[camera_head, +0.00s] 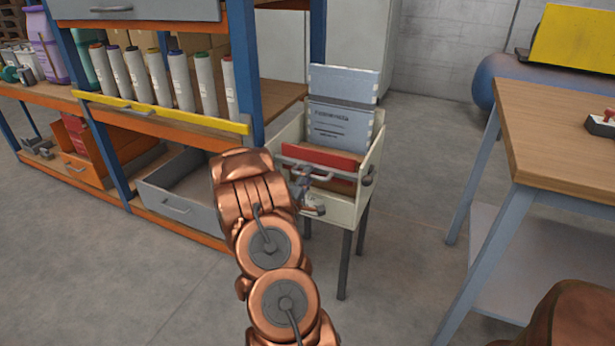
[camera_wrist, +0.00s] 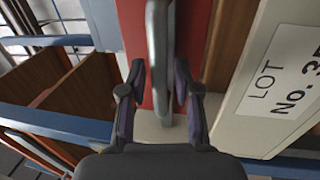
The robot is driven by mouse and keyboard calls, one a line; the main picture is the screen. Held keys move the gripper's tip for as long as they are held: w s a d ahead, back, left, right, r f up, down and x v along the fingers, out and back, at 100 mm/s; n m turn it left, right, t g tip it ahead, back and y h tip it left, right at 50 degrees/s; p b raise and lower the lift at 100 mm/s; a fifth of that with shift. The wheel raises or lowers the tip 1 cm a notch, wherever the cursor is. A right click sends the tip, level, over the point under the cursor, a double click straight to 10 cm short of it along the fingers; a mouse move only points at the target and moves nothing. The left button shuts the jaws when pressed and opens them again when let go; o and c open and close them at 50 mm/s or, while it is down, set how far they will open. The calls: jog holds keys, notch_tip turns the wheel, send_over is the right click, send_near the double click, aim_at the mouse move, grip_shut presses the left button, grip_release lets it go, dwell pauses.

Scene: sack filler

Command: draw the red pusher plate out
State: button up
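The red pusher plate (camera_head: 322,157) stands in the cream box of the sack filler (camera_head: 342,211), with a grey bar handle (camera_head: 320,177) on its front. In the wrist view the red plate (camera_wrist: 194,35) fills the upper middle, and its grey handle (camera_wrist: 159,60) runs down between my fingers. My gripper (camera_wrist: 160,85) is open, with one finger on each side of the handle. A gap shows on the left side; contact on the right is hard to tell. In the head view my gripper (camera_head: 303,184) is at the box front, partly hidden by my arm.
A pale labelled board (camera_head: 340,125) rises behind the plate. A shelf rack with a yellow edge (camera_head: 160,113) and an open grey drawer (camera_head: 178,207) stand to the left. A wooden-topped table (camera_head: 560,130) is to the right. Bare floor lies between the box and the table.

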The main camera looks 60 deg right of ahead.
jog(key=shift+o, duration=0.3)
jog(key=shift+d, duration=0.1)
jog(key=a+f, duration=0.2)
jog(key=a, duration=0.9)
jog(key=shift+s+a, duration=0.4)
jog(key=shift+s, duration=0.05)
